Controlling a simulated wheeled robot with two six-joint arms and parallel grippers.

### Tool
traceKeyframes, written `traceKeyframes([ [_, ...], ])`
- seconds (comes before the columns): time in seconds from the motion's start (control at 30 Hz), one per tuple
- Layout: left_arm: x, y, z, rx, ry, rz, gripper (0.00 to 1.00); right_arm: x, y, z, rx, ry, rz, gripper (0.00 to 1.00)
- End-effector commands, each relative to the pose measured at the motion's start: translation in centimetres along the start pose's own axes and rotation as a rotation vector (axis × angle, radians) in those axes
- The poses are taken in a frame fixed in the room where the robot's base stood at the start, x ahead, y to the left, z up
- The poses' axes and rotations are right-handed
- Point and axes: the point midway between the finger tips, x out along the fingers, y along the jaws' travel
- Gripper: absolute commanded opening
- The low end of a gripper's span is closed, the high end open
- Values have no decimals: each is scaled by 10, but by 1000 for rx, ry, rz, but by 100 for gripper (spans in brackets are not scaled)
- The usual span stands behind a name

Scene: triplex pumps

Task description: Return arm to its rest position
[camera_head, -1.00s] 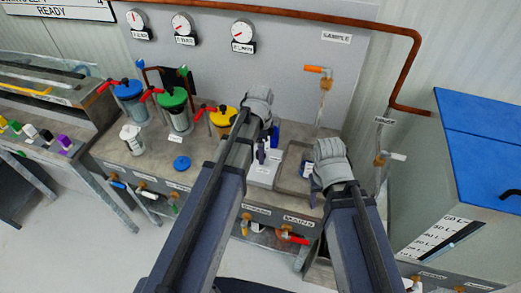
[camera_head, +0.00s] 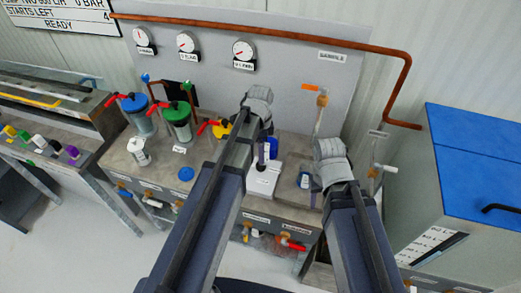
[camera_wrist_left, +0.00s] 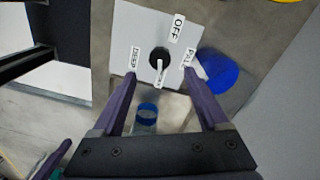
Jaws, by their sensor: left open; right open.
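My left gripper (camera_wrist_left: 162,72) is open and empty. Any contact with the plate or knob cannot be told. In the head view my left arm reaches over the bench, its wrist hiding most of the fingers, above a white box (camera_head: 263,180). My right arm reaches forward beside it.
Blue, green and yellow-lidded vessels with red handles stand left on the bench (camera_head: 215,180). A loose blue disc (camera_head: 186,174) lies near its front. A copper pipe (camera_head: 270,28) with valves runs behind. A large blue-topped tank (camera_head: 465,150) stands right. Floor at lower left is clear.

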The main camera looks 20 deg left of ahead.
Motion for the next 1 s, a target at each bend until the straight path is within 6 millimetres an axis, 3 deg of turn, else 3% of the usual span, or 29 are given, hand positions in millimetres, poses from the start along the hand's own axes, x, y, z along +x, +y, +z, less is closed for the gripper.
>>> traceKeyframes([
  [0.1, -11, 0, 0, 0, 0, 0, 77, -11, 1, 1, 0, 0, 0, 50],
  [0.67, -10, 2, -1, -6, -1, 0, 77, -10, 1, 1, 0, 0, 0, 50],
  [0.77, -10, 17, -7, -62, -10, -2, 77, -10, 1, 1, 0, 0, 0, 50],
  [1.0, -7, 96, -36, -433, -54, -30, 77, -10, 1, 1, 0, 0, 0, 50],
])
